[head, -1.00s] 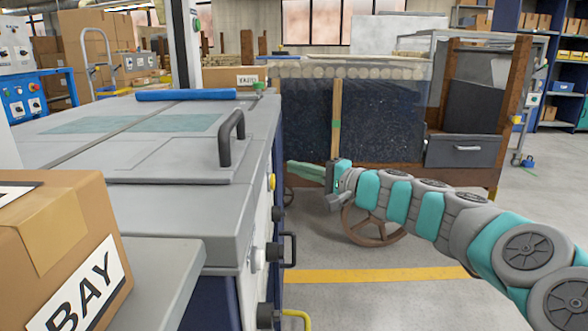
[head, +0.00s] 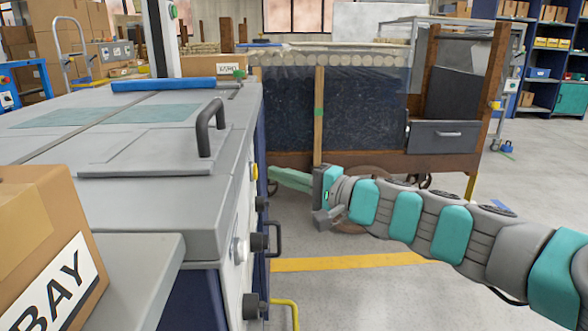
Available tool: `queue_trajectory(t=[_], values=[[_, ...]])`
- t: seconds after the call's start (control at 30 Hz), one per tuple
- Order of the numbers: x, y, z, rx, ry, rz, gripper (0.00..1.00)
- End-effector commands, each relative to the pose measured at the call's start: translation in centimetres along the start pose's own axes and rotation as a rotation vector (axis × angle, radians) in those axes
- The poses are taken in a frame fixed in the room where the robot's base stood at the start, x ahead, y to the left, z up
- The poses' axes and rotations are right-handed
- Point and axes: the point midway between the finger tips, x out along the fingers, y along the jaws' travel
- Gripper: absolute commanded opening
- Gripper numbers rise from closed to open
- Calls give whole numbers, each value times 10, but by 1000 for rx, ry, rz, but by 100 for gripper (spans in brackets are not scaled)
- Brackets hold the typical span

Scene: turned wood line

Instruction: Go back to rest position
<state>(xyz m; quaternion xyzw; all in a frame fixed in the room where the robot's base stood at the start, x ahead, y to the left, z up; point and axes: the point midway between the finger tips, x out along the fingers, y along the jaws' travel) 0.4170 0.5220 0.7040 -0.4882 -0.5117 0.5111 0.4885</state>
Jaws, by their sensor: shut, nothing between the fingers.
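My gripper (head: 290,178) is at the end of my teal and grey arm, which reaches in from the right edge of the head view. Its teal fingers point left, toward the side of the grey machine (head: 170,200). The fingers look closed together with nothing between them. Their tips are close to the machine's side in the picture; I cannot tell whether they touch it. No object hangs from the gripper.
A cardboard box (head: 40,215) marked BAY sits at the front left. The machine's side carries knobs and a black handle (head: 274,240). A wooden cart (head: 350,110) stands behind my arm. Open floor (head: 400,295) with a yellow line lies below the arm.

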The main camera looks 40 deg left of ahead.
Motion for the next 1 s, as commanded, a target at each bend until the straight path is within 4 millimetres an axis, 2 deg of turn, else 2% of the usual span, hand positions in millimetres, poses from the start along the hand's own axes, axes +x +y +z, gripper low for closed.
queue_trajectory(t=[0.27,0.37,0.47,0.57,0.67,0.87,0.97,1.0], values=[[-2,0,3,-3,-2,2,0],[-9,-5,11,-36,-17,14,0],[-28,-11,30,-109,-53,52,0],[-57,-10,55,-210,-98,132,0],[-90,8,81,-299,-145,253,0],[-170,75,115,-388,-198,569,0],[-222,116,127,-379,-203,755,0],[-245,132,132,-366,-202,831,0]])
